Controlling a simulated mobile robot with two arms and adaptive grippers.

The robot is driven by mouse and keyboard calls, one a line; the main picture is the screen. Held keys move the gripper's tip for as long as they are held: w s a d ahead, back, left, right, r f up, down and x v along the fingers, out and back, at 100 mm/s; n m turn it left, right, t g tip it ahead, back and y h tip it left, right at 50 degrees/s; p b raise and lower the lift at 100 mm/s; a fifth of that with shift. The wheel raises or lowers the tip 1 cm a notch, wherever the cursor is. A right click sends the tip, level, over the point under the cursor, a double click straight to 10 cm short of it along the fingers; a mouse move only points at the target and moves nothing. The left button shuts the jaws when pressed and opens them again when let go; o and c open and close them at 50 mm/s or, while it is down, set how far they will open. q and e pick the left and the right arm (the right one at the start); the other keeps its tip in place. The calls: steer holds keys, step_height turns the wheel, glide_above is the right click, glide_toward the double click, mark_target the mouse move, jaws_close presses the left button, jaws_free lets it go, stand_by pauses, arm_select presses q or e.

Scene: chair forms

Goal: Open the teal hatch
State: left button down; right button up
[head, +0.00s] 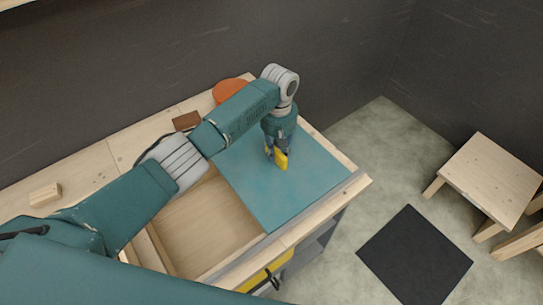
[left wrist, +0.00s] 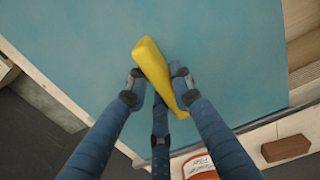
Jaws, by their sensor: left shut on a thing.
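The teal hatch (head: 305,195) is a flat panel set in the top of a wooden counter (head: 95,165). It covers the right part of the top, and an open wooden compartment (head: 205,225) shows to its left. My left gripper (head: 277,154) points down at the hatch and is shut on its yellow handle (head: 282,162). In the left wrist view the handle (left wrist: 153,65) stands between the fingers (left wrist: 158,84), tilted in the picture, with the teal panel (left wrist: 215,60) behind it. My left forearm hides part of the compartment. My right gripper is not in view.
An orange round container (head: 230,90) and a brown block (head: 186,121) are at the counter's back. A pale wooden block (head: 45,194) lies at left. A yellow piece (head: 262,278) is on the counter's front. A wooden stool (head: 490,178) and black mat (head: 415,255) are at right.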

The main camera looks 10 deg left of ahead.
arm_select(q)
steer(key=shift+w+d, duration=0.2)
steer(key=c, duration=1.5)
jaws_free()
step_height(320, 180, up, 12)
steer(key=shift+r, duration=0.1)
